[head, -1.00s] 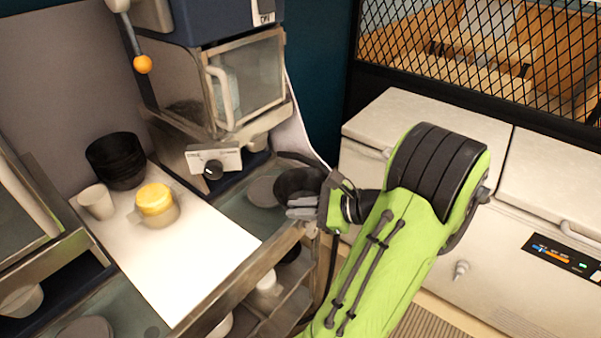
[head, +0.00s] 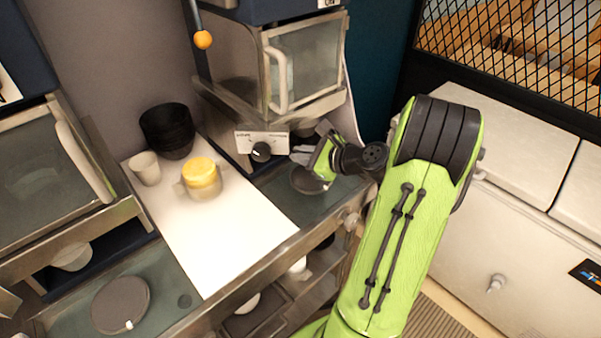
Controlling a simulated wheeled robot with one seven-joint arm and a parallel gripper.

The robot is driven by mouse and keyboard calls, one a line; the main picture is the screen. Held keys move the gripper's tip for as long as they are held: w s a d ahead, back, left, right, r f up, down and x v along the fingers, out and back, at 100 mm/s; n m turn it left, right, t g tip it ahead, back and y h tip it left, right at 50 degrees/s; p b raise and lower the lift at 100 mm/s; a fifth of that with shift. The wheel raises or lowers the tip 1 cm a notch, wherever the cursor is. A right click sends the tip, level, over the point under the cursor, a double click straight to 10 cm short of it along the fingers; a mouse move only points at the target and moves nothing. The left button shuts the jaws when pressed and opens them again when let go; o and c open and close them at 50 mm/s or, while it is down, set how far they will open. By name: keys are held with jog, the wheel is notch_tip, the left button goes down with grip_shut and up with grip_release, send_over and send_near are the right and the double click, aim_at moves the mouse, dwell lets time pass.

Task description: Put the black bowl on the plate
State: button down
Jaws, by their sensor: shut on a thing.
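My gripper (head: 303,157) is at the back right of the counter, in front of the machine. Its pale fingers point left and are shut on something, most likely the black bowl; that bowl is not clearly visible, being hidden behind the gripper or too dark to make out. A dark grey round disc (head: 308,180), flat like a plate, lies on the counter just below the fingers. A similar grey disc (head: 120,305) lies at the front left. A stack of black bowls (head: 167,130) stands at the back left.
A white cup (head: 145,168) and a pot with a yellow top (head: 201,178) stand on the white board (head: 235,235), whose front part is clear. The machine (head: 305,65) with a glass door and a knob (head: 261,152) rises behind. Shelves lie below the counter edge.

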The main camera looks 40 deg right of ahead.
notch_tip(320, 180, down, 7)
jog(key=b, duration=0.1)
jog(key=shift+w+f+b, duration=0.15)
jog(key=shift+w+b, duration=0.15)
jog(key=shift+b, duration=0.1)
jog(key=c, duration=1.2)
grip_release()
